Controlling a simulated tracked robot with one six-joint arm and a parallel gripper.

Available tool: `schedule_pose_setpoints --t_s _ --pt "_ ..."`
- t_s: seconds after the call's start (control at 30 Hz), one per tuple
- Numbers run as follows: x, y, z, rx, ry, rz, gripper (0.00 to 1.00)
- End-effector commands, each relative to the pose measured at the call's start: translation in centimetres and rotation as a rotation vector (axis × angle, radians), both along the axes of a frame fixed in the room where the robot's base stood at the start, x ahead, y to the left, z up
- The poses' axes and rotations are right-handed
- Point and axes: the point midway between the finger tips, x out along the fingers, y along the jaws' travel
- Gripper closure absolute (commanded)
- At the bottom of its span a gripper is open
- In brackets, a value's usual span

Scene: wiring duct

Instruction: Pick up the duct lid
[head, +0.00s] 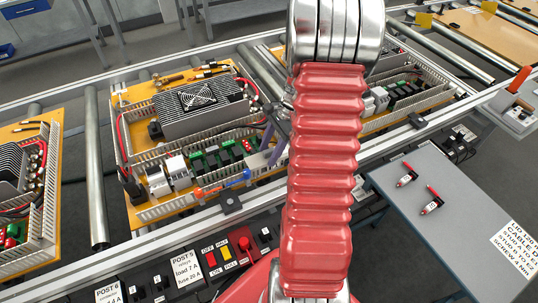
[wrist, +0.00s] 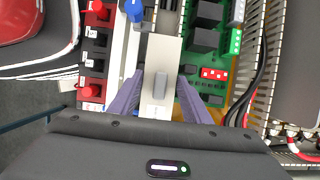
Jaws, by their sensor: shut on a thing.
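The duct lid (wrist: 164,52) is a pale grey-beige flat strip with a raised darker grey grip block in its middle. In the wrist view it lies lengthwise between the two purple fingers of my gripper (wrist: 160,86), which is shut on it. In the head view the lid (head: 259,160) shows as a small grey piece at the right end of the front slotted duct. My gripper's purple finger (head: 269,136) is beside it there; the rest is hidden behind my red arm. Whether the lid touches the duct below cannot be told.
An orange panel (head: 136,212) with slotted white ducts, green relays (head: 225,153) and a finned heatsink (head: 200,108) surrounds the gripper. Blue and red knobs are close by. A grey side table (head: 455,215) with two red-tipped tools stands right.

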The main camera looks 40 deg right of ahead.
Motion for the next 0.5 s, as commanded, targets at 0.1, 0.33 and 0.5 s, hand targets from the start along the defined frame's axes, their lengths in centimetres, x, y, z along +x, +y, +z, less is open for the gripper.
schedule_pose_setpoints --t_s 0.1,0.33,0.5 --pt "0.0 0.0 0.0 0.000 -0.001 0.000 0.75" --pt "0.1 0.0 0.1 -0.001 -0.002 -0.001 0.75" --pt "0.1 -0.1 1.1 -0.003 -0.004 0.000 0.75"
